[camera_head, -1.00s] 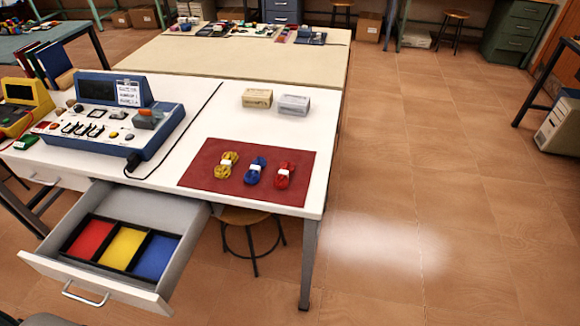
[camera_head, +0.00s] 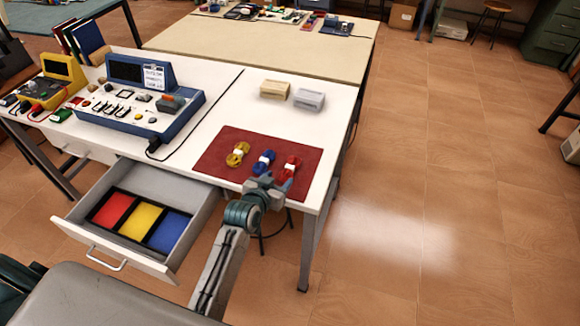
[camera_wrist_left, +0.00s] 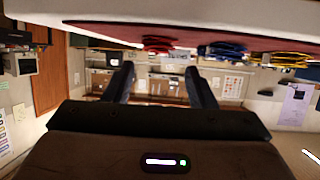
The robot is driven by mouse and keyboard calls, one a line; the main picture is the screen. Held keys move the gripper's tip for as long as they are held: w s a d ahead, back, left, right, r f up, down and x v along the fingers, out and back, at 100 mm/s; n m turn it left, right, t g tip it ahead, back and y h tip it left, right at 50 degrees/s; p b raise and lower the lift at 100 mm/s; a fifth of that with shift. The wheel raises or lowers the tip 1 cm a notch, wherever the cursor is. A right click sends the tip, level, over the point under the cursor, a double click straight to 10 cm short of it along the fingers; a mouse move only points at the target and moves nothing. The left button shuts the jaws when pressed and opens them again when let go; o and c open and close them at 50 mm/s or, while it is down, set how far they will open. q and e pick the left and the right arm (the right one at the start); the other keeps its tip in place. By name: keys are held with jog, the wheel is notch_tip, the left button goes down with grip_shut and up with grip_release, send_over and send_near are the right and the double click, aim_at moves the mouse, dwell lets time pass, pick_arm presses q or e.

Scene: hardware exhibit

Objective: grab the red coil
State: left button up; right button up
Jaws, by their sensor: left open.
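The red coil (camera_head: 289,166) lies at the right end of a dark red mat (camera_head: 217,160) near the front edge of the white table. It has a pale band and also shows at the top of the left wrist view (camera_wrist_left: 156,45). My left gripper (camera_head: 270,183) is at the mat's front edge, just in front of the red coil and apart from it. Its two fingers (camera_wrist_left: 160,84) are spread with nothing between them. My right gripper is not in view.
A blue coil (camera_head: 263,161) and a yellow coil (camera_head: 238,153) lie left of the red one. Two small boxes (camera_head: 309,99) stand behind the mat. An open drawer (camera_head: 190,227) with red, yellow and blue compartments juts out at the front left. A blue console (camera_head: 135,113) stands at the back left.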

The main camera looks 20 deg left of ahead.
aim_at(288, 168)
pick_arm(q)
jog(key=shift+x, duration=1.2)
jog(key=shift+w+p, duration=0.25)
jog(key=shift+p, duration=0.1)
jog(key=p+x, duration=0.1)
jog(key=x, duration=0.3)
jog(key=shift+w+d+r, duration=0.1)
jog(key=shift+d+r, duration=0.05)
jog(key=shift+r, duration=0.05)
jog(key=shift+w+f, duration=0.2)
jog(key=shift+w, duration=0.05)
jog(key=c, duration=1.1)
